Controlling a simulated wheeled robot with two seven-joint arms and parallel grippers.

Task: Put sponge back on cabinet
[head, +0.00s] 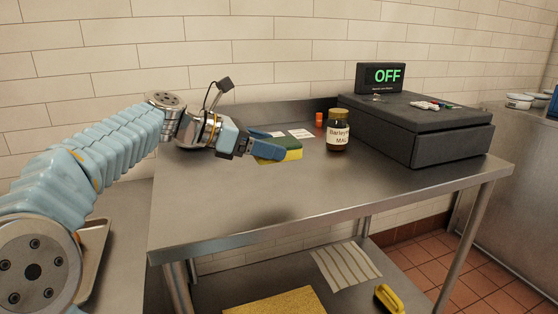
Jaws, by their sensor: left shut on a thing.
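My left gripper (270,151) reaches in from the left over the steel table (215,200). Its blue fingers are shut on a sponge (293,154), which is green on top and yellow below. The fingers cover part of the sponge's near left side. The sponge is near the back of the table, and I cannot tell whether it touches the top. No part of the scene is clearly marked as the cabinet. My right gripper is not in view.
A labelled dark jar (338,133) stands right of the sponge, with a small orange container (319,119) behind. The table's front is clear. A yellow brush-like item (388,298) lies below.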

